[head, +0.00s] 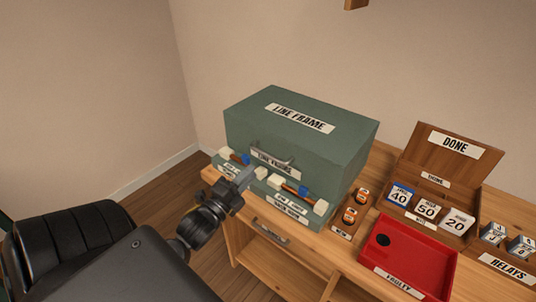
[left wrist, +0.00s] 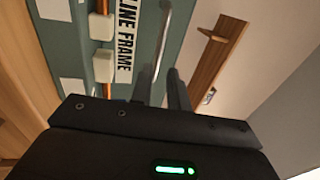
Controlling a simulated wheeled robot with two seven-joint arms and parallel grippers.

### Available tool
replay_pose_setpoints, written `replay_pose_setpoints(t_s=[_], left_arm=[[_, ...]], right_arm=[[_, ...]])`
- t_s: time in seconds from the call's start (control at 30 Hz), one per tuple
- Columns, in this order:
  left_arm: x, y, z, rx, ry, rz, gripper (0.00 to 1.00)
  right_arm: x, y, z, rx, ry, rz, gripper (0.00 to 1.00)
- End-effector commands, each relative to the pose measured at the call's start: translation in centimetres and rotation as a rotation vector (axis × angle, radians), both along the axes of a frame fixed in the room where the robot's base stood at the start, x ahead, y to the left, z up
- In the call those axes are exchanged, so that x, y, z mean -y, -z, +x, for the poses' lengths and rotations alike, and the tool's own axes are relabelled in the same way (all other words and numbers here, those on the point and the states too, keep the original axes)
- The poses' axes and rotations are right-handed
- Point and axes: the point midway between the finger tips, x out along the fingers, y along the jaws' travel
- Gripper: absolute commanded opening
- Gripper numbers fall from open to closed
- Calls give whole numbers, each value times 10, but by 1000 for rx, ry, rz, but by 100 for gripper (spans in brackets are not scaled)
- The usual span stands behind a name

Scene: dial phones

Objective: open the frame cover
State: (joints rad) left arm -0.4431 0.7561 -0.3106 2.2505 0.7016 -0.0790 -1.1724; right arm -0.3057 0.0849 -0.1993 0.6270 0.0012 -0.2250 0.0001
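The line frame (head: 300,122) is a green box on the wooden bench, with its cover down. The cover has a LINE FRAME label on top, another on the front, and a thin handle (head: 288,169) on the front. My left gripper (head: 245,178) is in front of the cover, close to the handle's left end. In the left wrist view the fingers (left wrist: 165,78) look a little apart, with a thin metal bar (left wrist: 162,40) beside or between them. I cannot tell whether they touch it. My right gripper is not in view.
White and blue blocks (head: 320,207) line the ledge below the cover. To the right stand orange-topped pieces (head: 350,215), a red tray (head: 436,262), an open wooden DONE box (head: 440,152) with number cards, and relay cubes (head: 521,246). Wall stands behind the bench.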

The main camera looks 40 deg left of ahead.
Motion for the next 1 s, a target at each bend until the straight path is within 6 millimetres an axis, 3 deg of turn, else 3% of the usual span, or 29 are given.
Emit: replay_pose_setpoints(t_s=[0.1, 0.3, 0.5, 0.9, 1.0], left_arm=[[-1, -7, 22, 4, -1, 1, 17], [-3, -14, 57, 2, -3, 0, 17], [-3, -17, 80, 1, -4, -1, 17], [-3, -17, 86, -1, -4, -2, 17], [-4, -17, 86, -1, -4, -2, 4]], right_arm=[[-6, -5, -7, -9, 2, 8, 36], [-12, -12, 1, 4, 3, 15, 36], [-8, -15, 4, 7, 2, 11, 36], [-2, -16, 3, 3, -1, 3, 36], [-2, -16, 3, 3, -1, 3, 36]])
